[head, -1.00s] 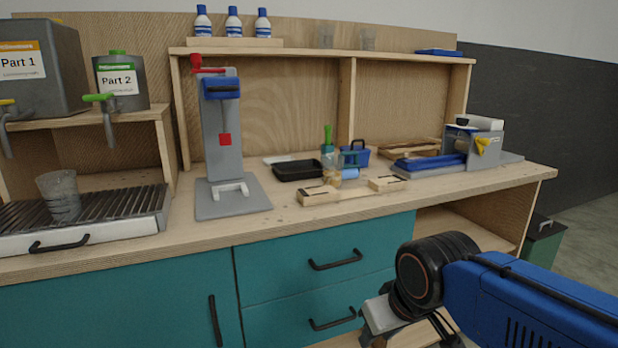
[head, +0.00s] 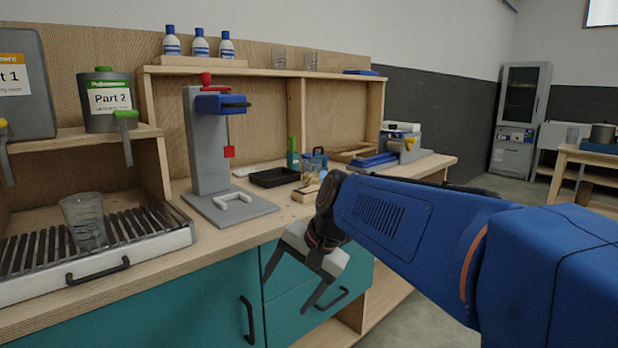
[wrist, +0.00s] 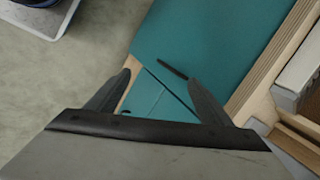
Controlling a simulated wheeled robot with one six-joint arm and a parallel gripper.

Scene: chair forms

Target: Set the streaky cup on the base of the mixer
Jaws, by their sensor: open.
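The streaky cup (head: 86,221) is a clear, smudged cup standing on the slatted grate of the dispenser tray (head: 150,246) at the left in the head view. The mixer (head: 208,140) is a grey column with a blue head and red knob. Its flat grey base (head: 258,207) carries a white U-shaped bracket (head: 234,199) and no cup. My gripper (head: 289,295) is open and empty, in front of the teal drawers, below the counter edge and right of the cup. In the wrist view my gripper (wrist: 165,92) has its fingers spread over teal cabinet fronts.
Two dispensers, one marked Part 2 (head: 110,97), sit on a shelf above the tray. A black tray (head: 274,177) and small tools lie right of the mixer. Several white-and-blue bottles (head: 200,43) stand on top. The counter's front edge lies between my gripper and the cup.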

